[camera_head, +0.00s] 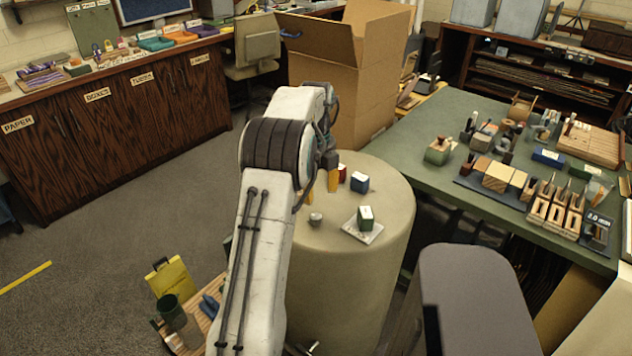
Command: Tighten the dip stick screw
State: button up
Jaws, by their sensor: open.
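My gripper (333,182) hangs over the far left part of a round beige drum (375,260), largely hidden behind my arm. It is open, and I see nothing held in it. A small grey knob-like piece (315,219) stands on the drum top, below the gripper and close to my arm. I cannot tell whether it is the dip stick screw. A green block with a white top (365,218) stands on a pale square plate (352,233). A blue block with a white top (359,183) is farther back. A small red block (342,173) is partly hidden beside the gripper.
A green table (425,195) with many small blocks and racks stands at the right. A tall open cardboard box (350,85) is behind the drum. A low wooden stand with a yellow holder (175,278) is at the lower left. Grey floor is clear at the left.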

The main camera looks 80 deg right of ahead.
jog(key=shift+r, duration=1)
jog(key=shift+w, duration=0.1)
